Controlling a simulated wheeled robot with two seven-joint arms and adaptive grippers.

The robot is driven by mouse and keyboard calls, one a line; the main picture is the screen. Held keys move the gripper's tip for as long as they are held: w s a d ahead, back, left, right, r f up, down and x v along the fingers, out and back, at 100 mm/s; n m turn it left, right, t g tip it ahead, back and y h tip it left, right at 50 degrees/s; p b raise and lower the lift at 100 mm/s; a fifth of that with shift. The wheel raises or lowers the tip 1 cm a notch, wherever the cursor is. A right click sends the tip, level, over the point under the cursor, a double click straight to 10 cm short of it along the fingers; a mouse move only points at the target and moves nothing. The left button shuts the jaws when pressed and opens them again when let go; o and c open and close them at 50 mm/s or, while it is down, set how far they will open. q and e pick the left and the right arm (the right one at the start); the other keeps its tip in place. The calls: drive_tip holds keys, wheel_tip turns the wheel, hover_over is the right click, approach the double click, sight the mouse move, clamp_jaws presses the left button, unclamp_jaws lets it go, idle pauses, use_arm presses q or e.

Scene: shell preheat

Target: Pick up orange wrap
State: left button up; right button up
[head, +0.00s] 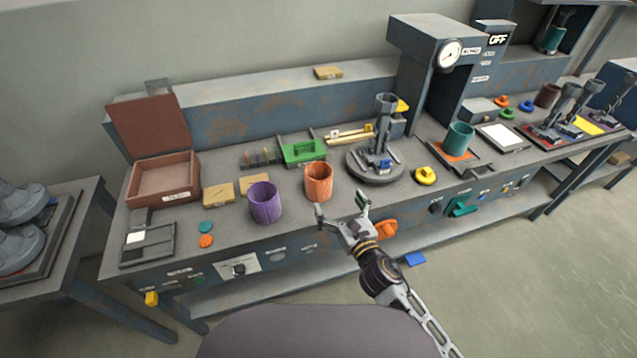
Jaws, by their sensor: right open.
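An orange cylindrical wrap (319,183) stands upright on the workbench, left of the round grey turntable. A purple cylindrical wrap (265,203) stands close to its left. My right gripper (341,201) is open and empty at the front edge of the bench, just right of and nearer than the orange wrap. Its fingers point toward the bench, and I see no contact with the wrap. My left gripper is not in view.
The grey turntable (362,171) with an upright post stands behind my right gripper. A yellow knob (425,176) lies to its right. A teal cup (459,138) sits on the right.

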sight(325, 181)
drive_tip(key=shift+x, duration=1.85)
drive_tip(key=shift+p+x, duration=0.3)
drive_tip(key=shift+x, duration=1.8)
drive_tip(key=shift+w+a, duration=0.15)
drive_tip(key=shift+w, duration=0.15)
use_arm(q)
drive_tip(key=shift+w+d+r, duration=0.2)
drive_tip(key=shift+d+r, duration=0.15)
